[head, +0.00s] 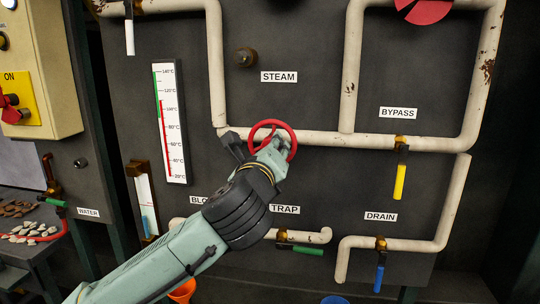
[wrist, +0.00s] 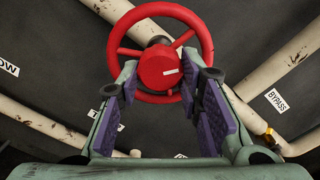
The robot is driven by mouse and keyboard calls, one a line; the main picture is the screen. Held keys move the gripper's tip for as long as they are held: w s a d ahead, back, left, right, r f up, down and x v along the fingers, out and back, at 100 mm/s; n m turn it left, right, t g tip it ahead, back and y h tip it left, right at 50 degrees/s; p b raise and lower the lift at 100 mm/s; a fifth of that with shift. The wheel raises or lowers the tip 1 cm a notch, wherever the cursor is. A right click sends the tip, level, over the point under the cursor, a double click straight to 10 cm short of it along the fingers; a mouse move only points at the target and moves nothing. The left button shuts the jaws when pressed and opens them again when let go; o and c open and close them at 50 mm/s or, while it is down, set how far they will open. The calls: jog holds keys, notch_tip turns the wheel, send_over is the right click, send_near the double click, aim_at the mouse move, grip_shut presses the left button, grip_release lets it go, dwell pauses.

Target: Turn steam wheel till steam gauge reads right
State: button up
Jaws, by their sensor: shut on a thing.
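The red steam wheel (head: 292,140) sits on the pale pipe below the STEAM label (head: 279,76). In the wrist view the wheel (wrist: 206,38) fills the upper middle, with a white mark on its hub. My gripper (head: 270,148) is at the wheel; in the wrist view its fingers (wrist: 160,75) lie on both sides of the hub, shut on the wheel. A tall white gauge (head: 175,124) marked in °C stands to the left. Its red column reaches roughly 100 to 110, near a green band on its left edge. The exact reading is too small to tell.
A yellow handle (head: 399,182) hangs under BYPASS, a blue handle (head: 379,279) under DRAIN, and a green handle (head: 308,250) lies near TRAP. A second, smaller gauge (head: 146,205) is at the left. Pale pipes surround the wheel.

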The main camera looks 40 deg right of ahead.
jog(key=shift+r+n+p, duration=0.15)
jog(key=shift+n+p, duration=0.05)
jog(key=shift+n, duration=5.15)
jog(key=shift+r+n+p, duration=0.15)
jog(key=shift+n, duration=5.2)
jog(key=o, duration=1.2)
jog(key=shift+c, duration=0.2)
